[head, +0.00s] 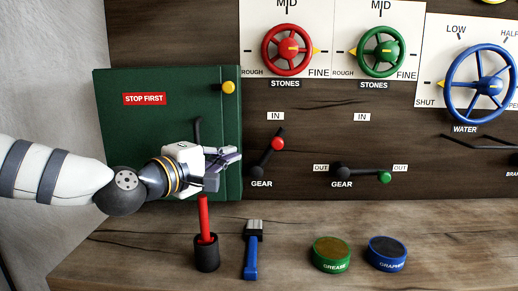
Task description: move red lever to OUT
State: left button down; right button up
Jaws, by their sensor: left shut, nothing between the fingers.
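The red lever (278,144) is on the dark wooden wall, a black arm with a red knob above the word GEAR. It tilts up and to the right, between its IN label (275,116) above and an OUT label (321,168) to the right. My left gripper (232,158) is shut and empty, to the left of the red knob in the picture and apart from it. It overlaps the right edge of the green cabinet. My right gripper is not in view.
A red-handled tool (204,215) stands in a black cup (207,256) below my gripper. A blue-handled tool (251,258), grease tin (331,257) and graphite tin (387,256) are on the bench. The green cabinet (150,140) is at left.

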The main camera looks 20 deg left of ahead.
pick_arm(q)
jog(key=b, duration=0.2)
send_near(270, 153)
jog(key=w+r, duration=0.3)
jog(key=r, duration=0.1)
jog(key=shift+w+d, duration=0.4)
jog(key=shift+w, duration=0.15)
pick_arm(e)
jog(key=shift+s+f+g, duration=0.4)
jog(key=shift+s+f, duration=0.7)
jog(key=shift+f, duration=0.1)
